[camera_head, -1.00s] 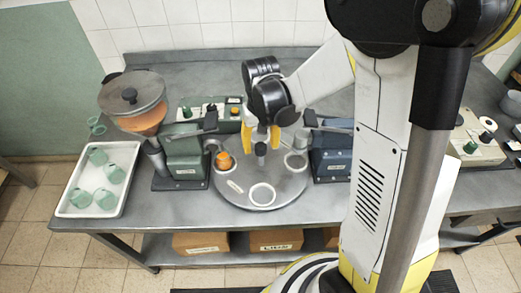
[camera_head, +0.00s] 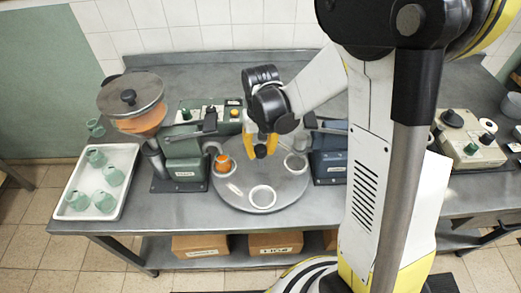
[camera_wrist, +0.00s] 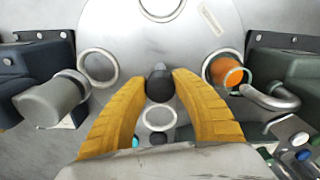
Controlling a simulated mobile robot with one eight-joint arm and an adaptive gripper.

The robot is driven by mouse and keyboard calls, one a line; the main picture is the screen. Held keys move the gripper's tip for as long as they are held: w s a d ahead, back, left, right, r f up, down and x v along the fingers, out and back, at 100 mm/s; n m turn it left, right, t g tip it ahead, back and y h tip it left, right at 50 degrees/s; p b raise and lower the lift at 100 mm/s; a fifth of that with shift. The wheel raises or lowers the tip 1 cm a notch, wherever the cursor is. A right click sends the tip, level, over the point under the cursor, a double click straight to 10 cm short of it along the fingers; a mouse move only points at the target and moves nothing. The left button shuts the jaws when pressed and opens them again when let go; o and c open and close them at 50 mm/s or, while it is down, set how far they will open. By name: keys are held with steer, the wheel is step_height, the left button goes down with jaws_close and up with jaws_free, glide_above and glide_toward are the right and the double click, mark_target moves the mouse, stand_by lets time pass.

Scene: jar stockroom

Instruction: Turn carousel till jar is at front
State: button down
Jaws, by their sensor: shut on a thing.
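The carousel (camera_head: 287,192) is a round grey turntable with pale ring seats on the metal bench. The orange jar (camera_head: 223,161) stands in its left seat; in the wrist view the jar (camera_wrist: 229,74) is at the right, in its ring. The front seat (camera_head: 262,197) is empty. My gripper (camera_head: 261,151) is over the middle of the carousel, its yellow fingers shut on the dark centre knob (camera_wrist: 160,88). The fingers hide most of the knob in the head view. The wrist view also shows an empty ring (camera_wrist: 160,118) between the fingers, beyond the knob.
A green machine (camera_head: 185,165) stands close on the left of the carousel and a blue one (camera_head: 330,164) close on the right. A white tray (camera_head: 123,195) with several green jars is further left. The bench front before the carousel is clear.

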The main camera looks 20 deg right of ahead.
steer(key=shift+n, duration=0.5)
steer(key=shift+n+b, duration=0.5)
steer(key=shift+n, duration=1.3)
steer(key=shift+d+n+b, duration=0.1)
steer(key=shift+n+b, duration=0.25)
steer(key=shift+n, duration=3.95)
steer(key=shift+w+n+b, duration=0.1)
steer(key=shift+n+b, duration=0.35)
steer(key=shift+n, duration=1.85)
